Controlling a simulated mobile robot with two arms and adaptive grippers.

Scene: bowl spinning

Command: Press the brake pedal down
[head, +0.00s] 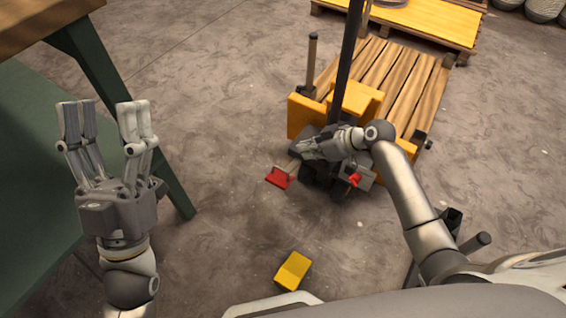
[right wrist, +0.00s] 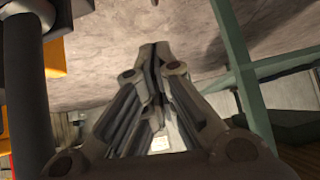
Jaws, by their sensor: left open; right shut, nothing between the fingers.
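A red pedal (head: 278,178) sticks out low on the left of the yellow pallet truck (head: 308,117), near the floor. A second small red part (head: 355,180) sits on the right of the truck's dark base; I cannot tell which of the two is the brake. My right gripper (head: 302,147) is shut and empty, with its fingers pointing left beside the truck's dark upright pole. In the picture it is above and right of the red pedal, and no contact shows. It also fills the right wrist view (right wrist: 155,50), where neither red part shows clearly. My left gripper (head: 105,110) is open and empty at the left.
A wooden pallet (head: 395,80) lies behind the truck, with a yellow-topped pallet (head: 425,22) further back. A green-legged table (head: 30,185) stands at the left. A yellow block (head: 293,270) lies on the floor in front. The floor between table and truck is clear.

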